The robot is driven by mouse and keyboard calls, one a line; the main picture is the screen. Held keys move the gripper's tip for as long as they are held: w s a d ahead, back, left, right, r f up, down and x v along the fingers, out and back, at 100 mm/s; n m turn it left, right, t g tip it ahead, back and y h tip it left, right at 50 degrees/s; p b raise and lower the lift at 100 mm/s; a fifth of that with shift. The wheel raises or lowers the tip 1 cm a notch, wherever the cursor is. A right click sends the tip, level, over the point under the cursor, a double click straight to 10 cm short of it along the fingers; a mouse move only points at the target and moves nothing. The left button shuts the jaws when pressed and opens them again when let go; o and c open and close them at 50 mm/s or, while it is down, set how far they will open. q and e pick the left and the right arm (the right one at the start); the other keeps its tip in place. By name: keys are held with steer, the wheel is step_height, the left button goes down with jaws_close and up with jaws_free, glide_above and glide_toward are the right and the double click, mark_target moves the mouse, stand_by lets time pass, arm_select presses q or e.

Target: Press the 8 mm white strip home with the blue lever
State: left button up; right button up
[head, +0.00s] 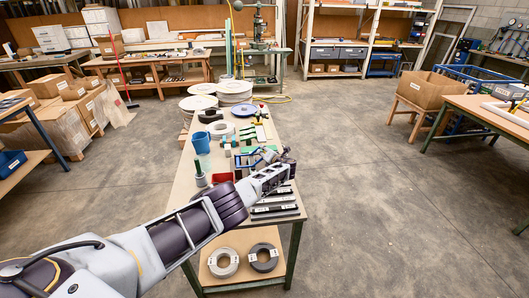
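My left arm reaches in from the lower left over the workbench (178,205). My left gripper (284,158) is at the bench's right side, over the small press area. Blue parts (251,157) show just left of and behind the gripper, and may belong to the lever; my arm and gripper hide much of them. I cannot tell whether the gripper touches them, or whether its fingers are open or shut. A narrow white piece (260,134) lies farther back on the bench; I cannot tell if it is the 8 mm strip. My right gripper is out of view.
Dark bars (275,209) lie at the bench's near end. Coils (224,262) rest on the lower shelf.

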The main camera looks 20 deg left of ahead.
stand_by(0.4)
arm_select(q)
steer(key=shift+w+a, duration=0.1)
steer(key=shift+r, duration=0.1)
steer(key=shift+s+d, duration=0.3)
steer(key=v, duration=1.1)
stand_by(1.2)
steer(key=shift+d, duration=0.1)
